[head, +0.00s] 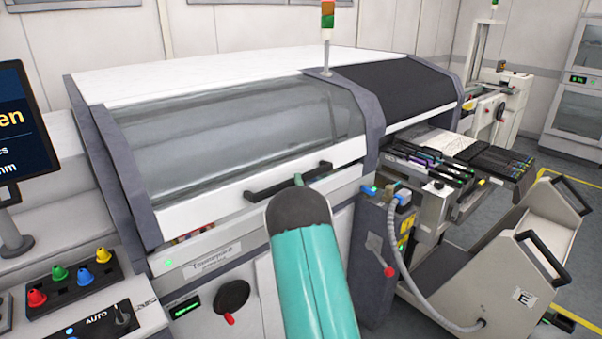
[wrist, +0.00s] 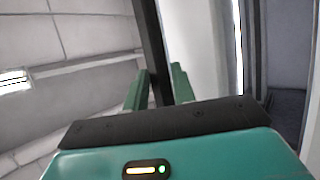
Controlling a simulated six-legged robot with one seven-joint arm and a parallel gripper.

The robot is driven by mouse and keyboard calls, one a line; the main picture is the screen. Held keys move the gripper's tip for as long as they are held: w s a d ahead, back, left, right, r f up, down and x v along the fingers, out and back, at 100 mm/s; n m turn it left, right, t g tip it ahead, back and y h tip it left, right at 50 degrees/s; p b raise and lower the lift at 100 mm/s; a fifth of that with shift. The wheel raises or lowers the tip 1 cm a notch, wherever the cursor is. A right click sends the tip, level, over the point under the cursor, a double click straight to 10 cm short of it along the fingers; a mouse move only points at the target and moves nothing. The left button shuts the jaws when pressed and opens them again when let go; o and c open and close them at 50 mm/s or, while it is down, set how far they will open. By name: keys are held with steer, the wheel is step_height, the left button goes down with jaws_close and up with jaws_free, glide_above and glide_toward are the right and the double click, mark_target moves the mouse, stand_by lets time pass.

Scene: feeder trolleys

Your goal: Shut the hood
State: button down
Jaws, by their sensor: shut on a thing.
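The hood (head: 230,125) is the white, grey-edged cover with a clear window on the machine. It is low over the machine body. A narrow gap with coloured parts (head: 192,236) shows under its lower left edge. A black bar handle (head: 262,191) runs along its white front strip. My gripper (head: 298,181) is at the handle's middle, mostly hidden behind my teal arm in the head view. In the wrist view its green fingers (wrist: 158,88) are on both sides of the dark handle bar (wrist: 152,40), shut on it.
A control panel with coloured buttons (head: 72,278) and a monitor (head: 22,130) stand at the left. A grey post with a red knob (head: 378,255) and a feeder trolley (head: 480,265) stand at the right. A signal tower (head: 327,35) rises behind the hood.

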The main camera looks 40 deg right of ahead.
steer(key=shift+w+a+f, duration=0.25)
steer(key=shift+w, duration=0.25)
steer(key=c, duration=1.6)
jaws_free()
steer(key=shift+o, duration=1)
steer(key=shift+f, duration=0.1)
steer(key=shift+s+d, duration=0.15)
steer(key=shift+s+f, duration=0.1)
